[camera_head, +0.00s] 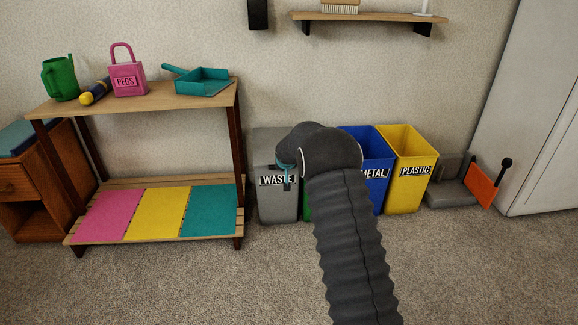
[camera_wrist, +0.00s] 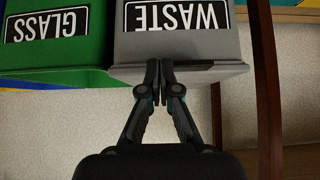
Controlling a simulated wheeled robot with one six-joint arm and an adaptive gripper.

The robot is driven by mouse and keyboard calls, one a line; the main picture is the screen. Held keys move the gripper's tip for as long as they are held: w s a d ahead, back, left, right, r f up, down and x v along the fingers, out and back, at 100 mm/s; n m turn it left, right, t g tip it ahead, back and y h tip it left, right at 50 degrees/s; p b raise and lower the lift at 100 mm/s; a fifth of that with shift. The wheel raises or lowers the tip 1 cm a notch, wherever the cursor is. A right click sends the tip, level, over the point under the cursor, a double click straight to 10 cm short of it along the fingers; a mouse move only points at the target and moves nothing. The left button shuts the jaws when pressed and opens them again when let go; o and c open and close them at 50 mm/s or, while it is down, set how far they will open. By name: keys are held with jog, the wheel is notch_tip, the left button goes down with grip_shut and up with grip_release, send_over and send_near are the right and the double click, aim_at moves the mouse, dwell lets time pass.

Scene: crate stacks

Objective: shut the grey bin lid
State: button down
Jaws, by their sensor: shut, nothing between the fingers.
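The grey bin marked WASTE (camera_head: 278,205) stands on the carpet at the left end of a row of bins. Its front also shows upside down in the wrist view (camera_wrist: 178,42). A grey lid (camera_wrist: 205,76) lies along the bin's top edge there, overhanging it a little; I cannot tell whether it is fully down. My gripper (camera_wrist: 160,68) is shut and empty, its fingertips together at the lid's front edge; contact is unclear.
A green GLASS bin (camera_wrist: 60,55) stands beside the grey one, then a blue METAL bin (camera_head: 376,195) and a yellow PLASTIC bin (camera_head: 408,190), both open. A wooden shelf (camera_head: 140,98) stands close on the left. The carpet in front is clear.

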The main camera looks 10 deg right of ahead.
jog(key=shift+s+f, duration=0.3)
jog(key=shift+f, duration=0.6)
jog(key=w+d+r+v, duration=0.1)
jog(key=v, duration=1.2)
jog(key=s+f+n+g, duration=0.1)
jog(key=s+f+g, duration=0.1)
jog(key=s, duration=0.5)
jog(key=s+f+g, duration=0.2)
jog(key=s+g, duration=0.1)
jog(key=s, duration=0.3)
jog(key=s+r+p, duration=0.3)
jog(key=s+r, duration=0.6)
jog(key=s, duration=0.3)
jog(key=s+r+t+p, duration=0.1)
jog(key=s+r+p, duration=0.3)
jog(key=s+r, duration=0.5)
jog(key=s+r+p, duration=0.4)
jog(key=s+r, duration=0.5)
jog(key=s, duration=0.7)
jog(key=shift+t+y, duration=0.3)
jog(key=shift+t, duration=0.1)
jog(key=shift+s+d, duration=0.1)
